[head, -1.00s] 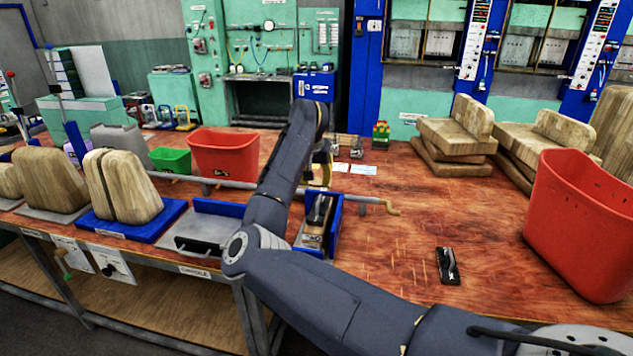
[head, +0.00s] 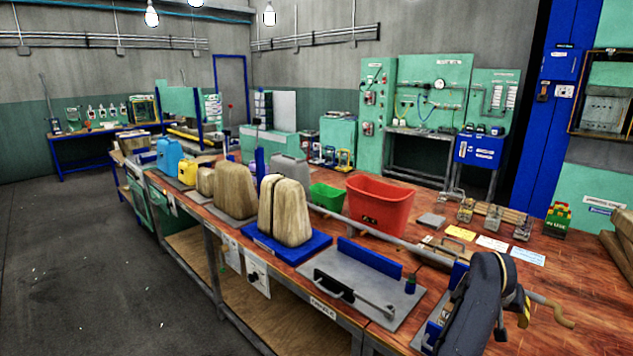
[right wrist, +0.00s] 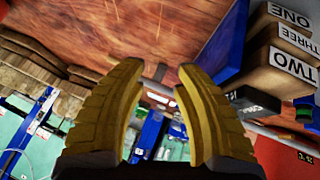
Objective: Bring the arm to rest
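My right arm shows at the lower right of the head view, bent over the workbench (head: 540,268). Bench top shows beyond the fingertips. My left arm and left gripper are not in view.
A grey plate with a black handle (head: 350,290), a red bin (head: 380,205), a green bin (head: 327,196) and tan blocks on a blue base (head: 285,210) line the bench. Labelled blocks (right wrist: 290,66) show in the right wrist view.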

